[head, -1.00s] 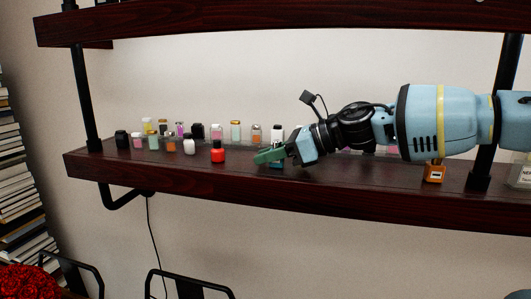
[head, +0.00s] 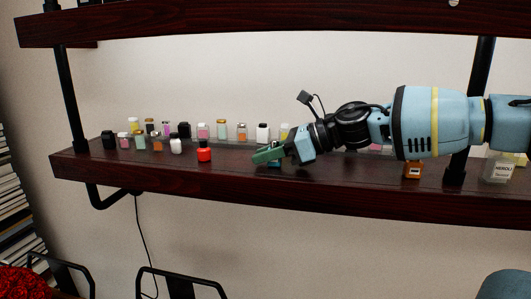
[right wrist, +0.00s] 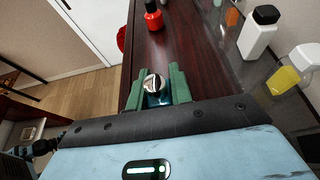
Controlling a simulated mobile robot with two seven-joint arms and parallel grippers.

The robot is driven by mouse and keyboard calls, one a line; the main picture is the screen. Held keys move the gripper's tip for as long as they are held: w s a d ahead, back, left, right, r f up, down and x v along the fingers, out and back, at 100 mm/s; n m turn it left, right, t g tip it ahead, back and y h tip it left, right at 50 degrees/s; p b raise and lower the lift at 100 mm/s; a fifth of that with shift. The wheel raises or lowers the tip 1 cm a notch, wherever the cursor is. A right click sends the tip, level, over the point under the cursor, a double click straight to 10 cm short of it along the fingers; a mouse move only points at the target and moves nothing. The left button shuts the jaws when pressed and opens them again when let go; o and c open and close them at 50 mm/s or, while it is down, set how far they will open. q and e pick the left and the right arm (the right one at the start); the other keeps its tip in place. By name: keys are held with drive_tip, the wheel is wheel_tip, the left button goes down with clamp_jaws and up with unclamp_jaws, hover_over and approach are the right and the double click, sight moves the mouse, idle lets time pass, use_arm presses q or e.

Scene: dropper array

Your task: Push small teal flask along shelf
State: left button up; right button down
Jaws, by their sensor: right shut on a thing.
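The small teal flask (head: 274,164) stands on the dark wood shelf (head: 160,178), mostly hidden behind my green fingers in the head view. In the right wrist view its round silver cap (right wrist: 154,84) and teal body sit between the two fingers. My right gripper (head: 267,155) reaches in from the right, low over the shelf, and is shut on the flask. The flask looks upright; whether its base touches the shelf is hard to tell. My left gripper is not in view.
A red bottle (head: 204,151) stands left of the gripper. Several small bottles line the back, including a white one (head: 262,132). An orange bottle (head: 413,169) stands under my arm, and a clear labelled bottle (head: 499,171) at right. Shelf between red bottle and gripper is bare.

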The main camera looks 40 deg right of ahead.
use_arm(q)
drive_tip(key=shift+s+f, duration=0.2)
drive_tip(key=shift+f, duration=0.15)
use_arm(e)
drive_tip(key=shift+f, duration=0.1)
idle(0.4)
drive_tip(key=c, duration=1.2)
unclamp_jaws()
drive_tip(key=shift+o, duration=0.2)
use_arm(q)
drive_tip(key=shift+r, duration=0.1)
use_arm(e)
drive_tip(key=shift+s, duration=0.1)
